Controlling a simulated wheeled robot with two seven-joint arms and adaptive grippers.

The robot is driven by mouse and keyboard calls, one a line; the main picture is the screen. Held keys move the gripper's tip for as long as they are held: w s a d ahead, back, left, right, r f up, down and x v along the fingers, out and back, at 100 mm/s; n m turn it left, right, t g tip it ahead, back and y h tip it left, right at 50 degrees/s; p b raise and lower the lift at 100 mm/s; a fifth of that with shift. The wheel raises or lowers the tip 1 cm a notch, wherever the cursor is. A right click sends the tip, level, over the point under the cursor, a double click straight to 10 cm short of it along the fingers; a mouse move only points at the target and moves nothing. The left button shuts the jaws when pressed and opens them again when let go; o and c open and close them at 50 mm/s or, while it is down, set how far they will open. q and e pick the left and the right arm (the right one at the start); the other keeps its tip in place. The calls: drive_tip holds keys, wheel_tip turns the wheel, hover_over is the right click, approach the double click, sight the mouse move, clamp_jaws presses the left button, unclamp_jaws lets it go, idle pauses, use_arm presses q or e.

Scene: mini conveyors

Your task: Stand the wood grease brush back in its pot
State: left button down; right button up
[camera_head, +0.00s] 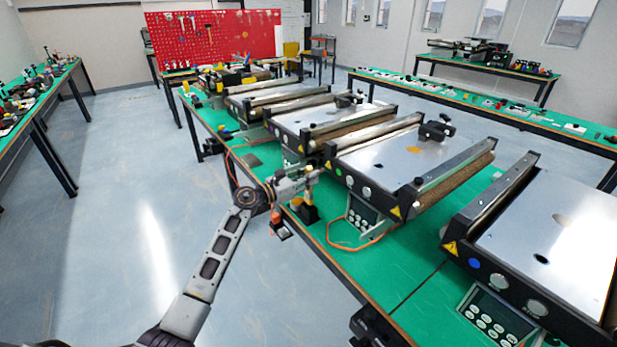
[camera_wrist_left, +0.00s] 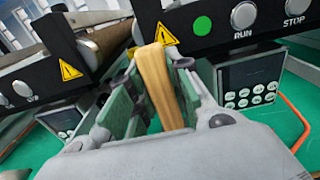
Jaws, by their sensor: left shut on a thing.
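My left gripper (camera_head: 308,180) is over the near edge of the green bench, beside the mini conveyors. In the left wrist view its fingers (camera_wrist_left: 158,90) are shut on the wood grease brush (camera_wrist_left: 157,82), a smooth, light-brown wooden piece between the pads. The brush's lower end is hidden in that view. In the head view a small dark block-like thing (camera_head: 308,214), with yellow just above it, stands on the bench under the gripper. I cannot tell whether it is the pot, nor whether the brush touches it. My right gripper is not in view.
Black-framed conveyors (camera_head: 395,165) with steel tops line the green bench (camera_head: 400,260). A keypad box (camera_head: 362,214) and an orange cable (camera_head: 350,247) lie close to the right of my gripper. The bench strip in front of the conveyors is mostly clear.

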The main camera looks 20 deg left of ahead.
use_arm(q)
drive_tip(key=shift+f, duration=0.3)
drive_tip(key=shift+b, duration=0.3)
drive_tip(key=shift+f, duration=0.1)
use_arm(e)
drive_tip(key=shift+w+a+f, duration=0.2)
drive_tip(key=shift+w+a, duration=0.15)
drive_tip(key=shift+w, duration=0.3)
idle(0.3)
